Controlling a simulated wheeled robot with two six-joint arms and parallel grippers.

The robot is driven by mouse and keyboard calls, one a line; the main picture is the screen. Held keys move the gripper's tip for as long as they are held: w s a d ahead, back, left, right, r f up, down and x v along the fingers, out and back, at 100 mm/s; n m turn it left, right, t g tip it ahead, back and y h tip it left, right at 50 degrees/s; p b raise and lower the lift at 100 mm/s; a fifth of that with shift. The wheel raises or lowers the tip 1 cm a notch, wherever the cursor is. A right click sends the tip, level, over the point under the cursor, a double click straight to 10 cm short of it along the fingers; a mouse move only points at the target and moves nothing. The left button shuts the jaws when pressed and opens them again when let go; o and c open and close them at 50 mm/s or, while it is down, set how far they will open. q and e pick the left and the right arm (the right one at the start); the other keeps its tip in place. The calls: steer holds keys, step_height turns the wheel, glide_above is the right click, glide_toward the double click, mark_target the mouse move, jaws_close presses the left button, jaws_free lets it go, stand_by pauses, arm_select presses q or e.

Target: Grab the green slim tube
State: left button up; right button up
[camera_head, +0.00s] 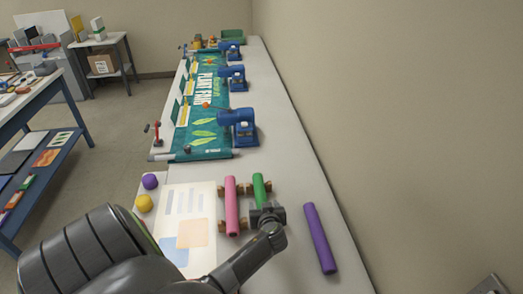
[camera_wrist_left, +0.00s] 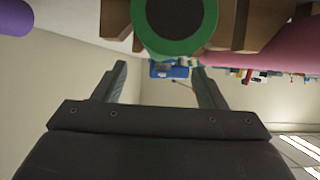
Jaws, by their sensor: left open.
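The green slim tube (camera_head: 259,184) lies lengthwise on brown wooden rests on the white table, right of the pink tube. My left gripper (camera_head: 267,211) is open at the tube's near end and hides part of it in the head view. In the left wrist view, which appears upside down, the round dark end of the green tube (camera_wrist_left: 175,22) is at the top. My left fingers (camera_wrist_left: 163,85) stand apart there with nothing visibly held between them. I cannot tell whether they touch the tube.
The pink tube (camera_head: 231,205) lies close left of the green one. A purple tube (camera_head: 320,238) lies to the right by the wall. A printed sheet (camera_head: 188,201), purple ball (camera_head: 150,181) and yellow ball (camera_head: 144,203) are left. Blue machines (camera_head: 240,127) and a green banner stand farther back.

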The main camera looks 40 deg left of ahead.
mark_target(261, 201)
arm_select(q)
steer(key=shift+p+x, duration=0.65)
steer(key=shift+x, duration=1.7)
steer(key=shift+s+f, duration=0.1)
steer(key=c, duration=1.1)
